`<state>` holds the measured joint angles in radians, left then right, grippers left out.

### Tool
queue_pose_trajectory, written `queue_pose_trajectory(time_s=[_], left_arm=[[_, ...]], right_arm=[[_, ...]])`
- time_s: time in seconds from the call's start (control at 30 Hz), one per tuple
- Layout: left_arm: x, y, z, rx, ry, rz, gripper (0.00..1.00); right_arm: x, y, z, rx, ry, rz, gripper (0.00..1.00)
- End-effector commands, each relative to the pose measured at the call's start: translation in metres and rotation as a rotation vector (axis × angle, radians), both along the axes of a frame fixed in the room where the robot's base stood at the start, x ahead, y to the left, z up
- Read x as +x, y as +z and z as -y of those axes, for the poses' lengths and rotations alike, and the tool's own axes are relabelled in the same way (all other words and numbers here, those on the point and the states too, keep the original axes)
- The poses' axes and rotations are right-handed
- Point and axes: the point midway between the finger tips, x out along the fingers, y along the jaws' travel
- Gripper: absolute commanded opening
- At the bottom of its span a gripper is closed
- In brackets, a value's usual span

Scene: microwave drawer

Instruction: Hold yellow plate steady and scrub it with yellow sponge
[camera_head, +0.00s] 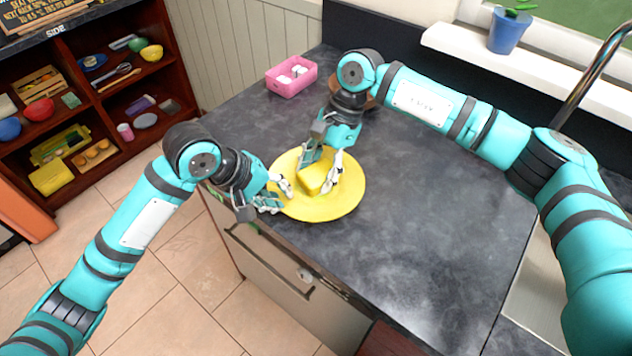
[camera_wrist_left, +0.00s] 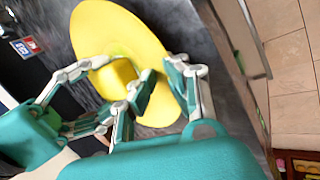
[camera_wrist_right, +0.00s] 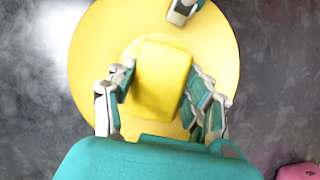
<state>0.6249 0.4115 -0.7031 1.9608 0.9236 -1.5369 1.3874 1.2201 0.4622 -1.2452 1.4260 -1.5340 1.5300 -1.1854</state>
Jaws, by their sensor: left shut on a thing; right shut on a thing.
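The yellow plate (camera_head: 340,207) lies on the dark counter near its front-left edge. My left gripper (camera_head: 283,190) is shut on the plate's left rim; in the left wrist view its fingers (camera_wrist_left: 160,88) straddle the plate edge. The yellow sponge (camera_head: 313,179) is over the middle of the plate. My right gripper (camera_head: 322,165) is shut on the sponge from above. In the right wrist view the sponge (camera_wrist_right: 160,75) sits between the two fingers, over the plate (camera_wrist_right: 90,50). Whether the sponge touches the plate is hard to tell.
A pink container (camera_head: 291,77) with white items stands at the back left of the counter. A brown round object (camera_head: 366,101) is partly hidden behind my right gripper. A faucet (camera_head: 592,75) and sink are at the right. The counter's middle right is clear.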

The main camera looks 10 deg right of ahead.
Motion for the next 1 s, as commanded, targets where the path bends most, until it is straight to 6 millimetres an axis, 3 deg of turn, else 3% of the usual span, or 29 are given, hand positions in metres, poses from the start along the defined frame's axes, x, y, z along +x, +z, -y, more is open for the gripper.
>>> queue_pose_trajectory(time_s=[0.43, 1.0], left_arm=[[0.0, -0.002, -0.001, 0.003, 0.001, -0.005, 0.0], [0.0, -0.002, -0.001, 0.004, 0.001, -0.004, 0.0]], right_arm=[[-0.009, -0.001, -0.014, -0.002, 0.002, -0.001, 0.25], [-0.001, -0.001, -0.001, -0.002, 0.001, 0.001, 0.25]])
